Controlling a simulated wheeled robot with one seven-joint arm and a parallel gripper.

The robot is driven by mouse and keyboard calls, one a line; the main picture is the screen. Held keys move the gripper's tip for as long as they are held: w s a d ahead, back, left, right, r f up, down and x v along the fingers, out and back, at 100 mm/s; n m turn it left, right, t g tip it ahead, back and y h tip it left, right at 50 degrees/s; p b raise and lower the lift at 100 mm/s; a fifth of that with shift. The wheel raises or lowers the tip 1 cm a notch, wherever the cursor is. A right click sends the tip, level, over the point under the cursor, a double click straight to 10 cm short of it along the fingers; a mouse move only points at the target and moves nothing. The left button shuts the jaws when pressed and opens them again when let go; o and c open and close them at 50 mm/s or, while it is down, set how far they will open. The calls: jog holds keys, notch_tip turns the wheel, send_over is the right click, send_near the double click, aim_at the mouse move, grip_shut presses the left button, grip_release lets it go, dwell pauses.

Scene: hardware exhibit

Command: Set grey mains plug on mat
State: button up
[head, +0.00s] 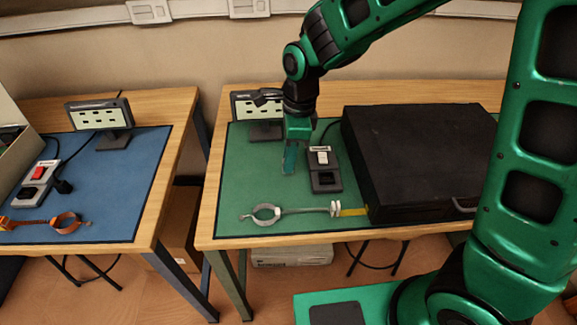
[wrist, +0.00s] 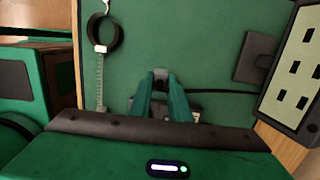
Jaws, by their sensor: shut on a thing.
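My gripper (head: 289,170) is over the green mat (head: 265,185) on the right-hand table, left of a socket block with a white switch (head: 322,158). In the wrist view its green fingers (wrist: 161,88) are closed on a small grey piece, which looks like the grey mains plug (wrist: 160,74). Only the plug's end shows between the fingertips; in the head view the fingers hide it. The green mat also fills the middle of the wrist view (wrist: 205,45). I cannot tell whether the plug touches the mat.
A black case (head: 420,160) covers the mat's right side. A metal ring clamp on a rod (head: 266,214) lies near the front edge. A display panel (head: 256,106) stands at the back left. The left table has a blue mat (head: 110,185) with a red-switched block (head: 38,175).

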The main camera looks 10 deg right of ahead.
jog(key=shift+f, duration=1.8)
jog(key=shift+f, duration=0.15)
jog(key=o, duration=0.8)
notch_tip(320, 180, up, 12)
jog(key=d, duration=0.1)
jog(key=shift+d, duration=0.2)
jog(key=shift+s, duration=0.1)
